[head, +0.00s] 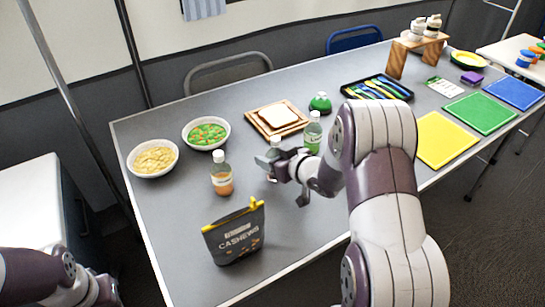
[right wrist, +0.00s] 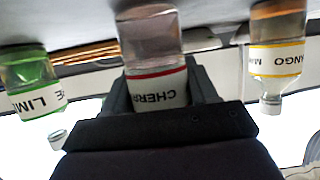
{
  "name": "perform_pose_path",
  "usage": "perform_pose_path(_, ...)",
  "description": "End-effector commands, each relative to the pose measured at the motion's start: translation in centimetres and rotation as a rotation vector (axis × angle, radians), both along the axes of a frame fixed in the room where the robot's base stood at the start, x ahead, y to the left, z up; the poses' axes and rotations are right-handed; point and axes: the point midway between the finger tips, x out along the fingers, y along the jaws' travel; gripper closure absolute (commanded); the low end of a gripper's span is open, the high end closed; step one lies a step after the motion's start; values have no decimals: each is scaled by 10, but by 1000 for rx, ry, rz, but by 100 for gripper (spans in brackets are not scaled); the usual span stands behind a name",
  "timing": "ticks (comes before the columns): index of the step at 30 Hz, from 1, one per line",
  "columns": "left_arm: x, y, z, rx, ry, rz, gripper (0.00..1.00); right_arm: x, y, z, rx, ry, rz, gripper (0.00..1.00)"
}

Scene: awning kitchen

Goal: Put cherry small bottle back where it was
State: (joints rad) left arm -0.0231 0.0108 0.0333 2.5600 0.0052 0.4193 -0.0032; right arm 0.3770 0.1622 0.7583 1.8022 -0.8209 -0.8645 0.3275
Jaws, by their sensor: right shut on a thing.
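My right gripper (head: 272,167) is shut on the cherry small bottle (head: 275,142), whose cap shows above the jaws in the head view. In the right wrist view, which is upside down, the cherry bottle (right wrist: 155,60) with a red-striped label stands between the fingers. It looks upright; I cannot tell whether its base touches the table. The lime bottle (head: 313,132) is to its right and the mango bottle (head: 221,174) to its left in the head view. My left arm shows at the lower left; its gripper is mostly cut off by the picture's edge.
The grey table (head: 165,215) holds a cashews bag (head: 233,235) in front. Two food bowls (head: 206,133) and a bread board (head: 277,118) are behind. A green lidded item (head: 320,103) and a cutlery tray (head: 377,88) stand further right. The table's front left is clear.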

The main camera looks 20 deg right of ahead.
Motion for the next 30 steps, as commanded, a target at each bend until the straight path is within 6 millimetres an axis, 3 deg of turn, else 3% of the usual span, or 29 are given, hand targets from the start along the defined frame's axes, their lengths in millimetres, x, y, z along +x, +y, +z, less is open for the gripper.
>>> perform_pose_path(2,0,0,-2,0,0,0,100,0,0,-4,0,0,0,71)
perform_pose_path(3,0,0,-1,0,0,0,100,0,0,-2,0,0,0,29)
perform_pose_path(4,0,0,-1,0,0,0,100,0,0,-2,0,0,0,19)
perform_pose_path(5,0,0,-1,0,0,0,100,0,0,-2,0,0,0,17)
perform_pose_path(17,0,0,4,0,0,0,100,-8,-3,7,0,0,-2,17)
perform_pose_path(30,0,0,28,0,0,0,100,-95,-27,44,-1,0,-4,17)
